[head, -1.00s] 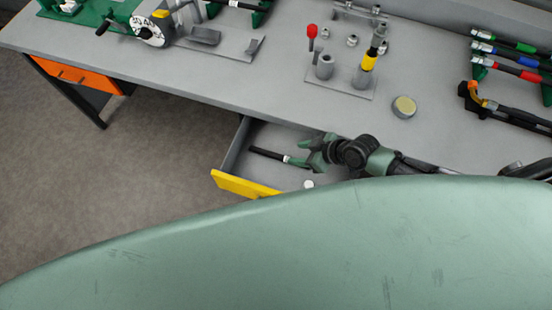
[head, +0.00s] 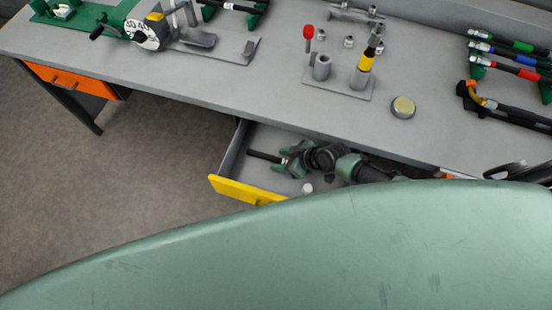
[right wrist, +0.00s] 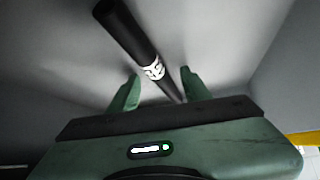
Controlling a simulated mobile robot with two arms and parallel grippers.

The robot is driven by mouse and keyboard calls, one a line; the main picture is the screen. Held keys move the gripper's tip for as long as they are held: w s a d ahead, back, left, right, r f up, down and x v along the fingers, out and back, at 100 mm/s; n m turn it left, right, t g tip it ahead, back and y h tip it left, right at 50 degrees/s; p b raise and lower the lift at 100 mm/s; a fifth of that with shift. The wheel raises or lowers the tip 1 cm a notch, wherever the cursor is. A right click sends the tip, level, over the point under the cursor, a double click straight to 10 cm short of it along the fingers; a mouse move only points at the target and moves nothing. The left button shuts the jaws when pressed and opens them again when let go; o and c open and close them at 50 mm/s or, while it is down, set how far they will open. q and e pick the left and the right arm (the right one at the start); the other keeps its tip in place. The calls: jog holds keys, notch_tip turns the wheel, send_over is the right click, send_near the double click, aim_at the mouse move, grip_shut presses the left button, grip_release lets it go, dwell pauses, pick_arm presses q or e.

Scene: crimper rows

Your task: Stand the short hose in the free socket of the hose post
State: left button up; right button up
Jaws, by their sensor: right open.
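The short hose (head: 264,156) is black with a white printed band and lies in the open drawer. In the right wrist view the hose (right wrist: 127,35) runs between the fingers of my right gripper (right wrist: 160,77). My right gripper (head: 285,159) is open, down in the drawer around the hose's banded part, with no closed grip seen. The hose post (head: 342,88) stands on the bench. Its left socket (head: 322,69) is empty, and its right socket holds a hose with a yellow band (head: 366,60). My left gripper is not in view.
The drawer has a yellow front (head: 236,188) and grey walls close around my right gripper. A small white round thing (head: 307,188) lies in it. On the bench are a round brass-topped disc (head: 403,107), a red-tipped pin (head: 308,33) and racked hoses (head: 515,68) at right.

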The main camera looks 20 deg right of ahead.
grip_shut()
dwell(1.4)
